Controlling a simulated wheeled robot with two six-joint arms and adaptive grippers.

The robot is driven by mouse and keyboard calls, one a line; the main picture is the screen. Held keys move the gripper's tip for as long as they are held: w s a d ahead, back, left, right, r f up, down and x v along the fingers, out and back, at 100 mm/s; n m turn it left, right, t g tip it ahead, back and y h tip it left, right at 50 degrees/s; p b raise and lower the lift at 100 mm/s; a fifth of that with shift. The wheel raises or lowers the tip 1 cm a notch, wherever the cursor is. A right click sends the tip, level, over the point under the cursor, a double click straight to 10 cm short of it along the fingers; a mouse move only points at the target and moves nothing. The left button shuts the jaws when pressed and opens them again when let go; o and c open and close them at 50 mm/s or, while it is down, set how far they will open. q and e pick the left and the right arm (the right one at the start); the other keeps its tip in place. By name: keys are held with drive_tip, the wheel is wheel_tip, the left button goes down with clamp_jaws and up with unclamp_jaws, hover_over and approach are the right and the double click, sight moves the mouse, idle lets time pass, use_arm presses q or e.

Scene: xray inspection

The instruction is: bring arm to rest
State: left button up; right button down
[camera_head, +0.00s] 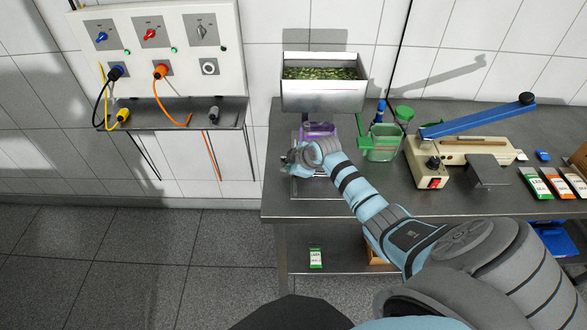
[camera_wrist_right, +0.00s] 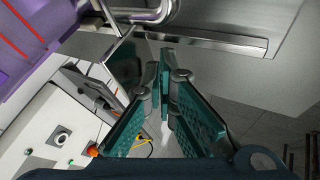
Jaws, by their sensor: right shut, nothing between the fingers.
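My right arm (camera_head: 375,210) reaches from the lower right over the metal table. My right gripper (camera_head: 290,160) is at the table's left end, in front of the metal hopper and beside a purple container (camera_head: 319,131). In the right wrist view the teal fingers (camera_wrist_right: 166,85) come together at their tips with nothing between them. A purple part (camera_wrist_right: 40,40) shows at the upper left there, close to the gripper. My left gripper is in neither view.
A metal hopper (camera_head: 322,96) holds green pieces. A green container (camera_head: 382,143) and a blue-armed sealer (camera_head: 440,160) stand to the right on the table (camera_head: 460,201). A wall panel (camera_head: 165,50) with plugs and cables is at left. The floor at lower left is clear.

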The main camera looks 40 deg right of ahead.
drive_tip(key=v, duration=1.1)
drive_tip(key=shift+s, duration=0.2)
